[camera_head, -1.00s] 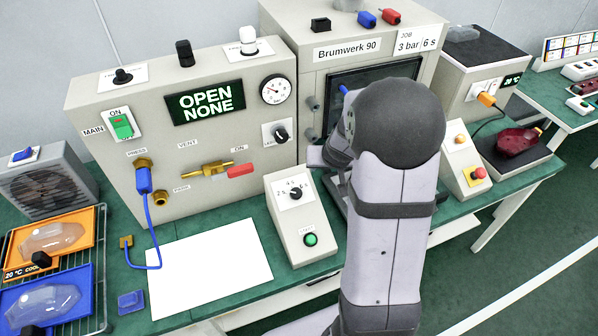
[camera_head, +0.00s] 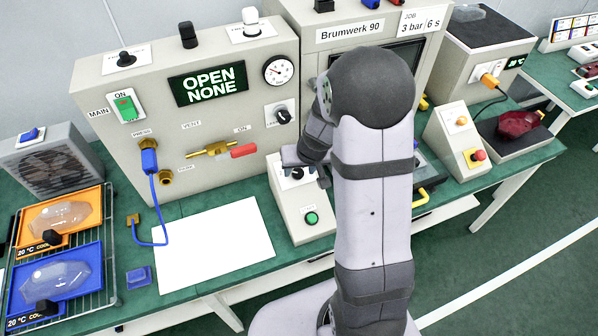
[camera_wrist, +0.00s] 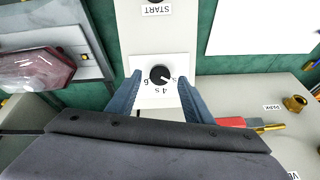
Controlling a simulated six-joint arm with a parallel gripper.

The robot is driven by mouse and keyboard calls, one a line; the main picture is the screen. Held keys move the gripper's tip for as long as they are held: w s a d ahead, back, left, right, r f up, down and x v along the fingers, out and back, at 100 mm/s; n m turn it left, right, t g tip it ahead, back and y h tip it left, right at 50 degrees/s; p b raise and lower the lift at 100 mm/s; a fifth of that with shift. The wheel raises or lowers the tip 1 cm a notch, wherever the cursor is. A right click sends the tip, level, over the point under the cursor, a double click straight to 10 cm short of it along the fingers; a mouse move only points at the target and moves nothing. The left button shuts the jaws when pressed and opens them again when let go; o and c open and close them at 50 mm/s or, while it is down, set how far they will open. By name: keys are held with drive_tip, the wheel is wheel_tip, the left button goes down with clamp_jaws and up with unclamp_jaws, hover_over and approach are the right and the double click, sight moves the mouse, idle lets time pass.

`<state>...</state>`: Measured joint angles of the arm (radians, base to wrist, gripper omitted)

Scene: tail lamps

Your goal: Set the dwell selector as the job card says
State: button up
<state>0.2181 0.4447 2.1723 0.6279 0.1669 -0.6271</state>
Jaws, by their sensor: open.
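The dwell selector is a round black knob (camera_wrist: 160,75) on a white label at the top of a small sloped box (camera_head: 306,226). In the wrist view the label reads upside down, with 4 s below the knob and 6 at left. The knob's white mark points right, toward what looks like 2 s. My gripper (camera_wrist: 160,80) is open, its blue fingers on either side of the knob; contact cannot be told. In the head view my gripper (camera_head: 300,165) partly covers the selector label. The job card (camera_head: 422,22) reads 3 bar, 6 s.
A green START button (camera_head: 311,218) sits lower on the same box. A red-handled valve (camera_head: 243,151) is close to my gripper on the panel. A white sheet (camera_head: 215,245) lies left of the box. The Brumwerk 90 machine (camera_head: 350,32) stands behind my arm.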

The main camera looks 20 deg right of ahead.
sight(298, 175)
drive_tip(key=shift+x, duration=1.1)
drive_tip(key=c, duration=1.1)
drive_tip(key=shift+o, duration=0.2)
